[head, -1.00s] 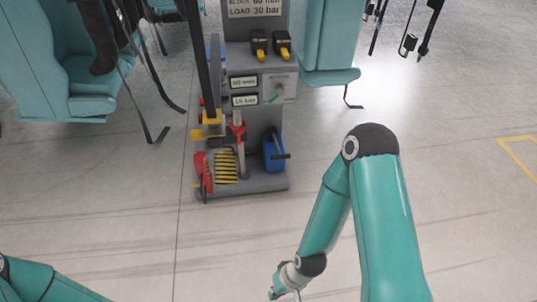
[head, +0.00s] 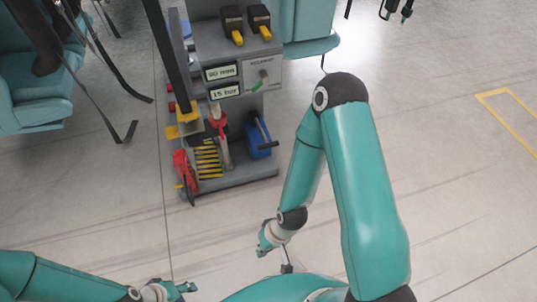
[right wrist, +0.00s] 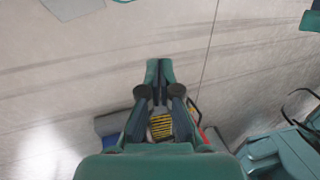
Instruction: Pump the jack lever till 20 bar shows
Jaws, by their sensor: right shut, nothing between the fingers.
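A grey stand (head: 235,182) carries two small displays. The upper display (head: 221,72) reads about 90 mm; the lower display (head: 225,92) reads 15 bar. A blue jack pump (head: 257,137) with a black lever (head: 264,135) sits on the stand's right side. A red-topped upright rod (head: 218,122) stands left of it. My right gripper (head: 265,247) is shut and empty, well in front of the stand and apart from the lever. In the right wrist view its closed fingers (right wrist: 160,68) show over floor. My left gripper (head: 184,290) is low at the bottom edge, its jaws too small to judge.
Yellow-black stripes (head: 208,160) and a red part (head: 184,170) sit at the stand's base. Teal seats (head: 35,90) with hanging straps are at the left. Two black boxes with yellow tips (head: 233,22) top the stand. Floor (head: 440,130) to the right is clear.

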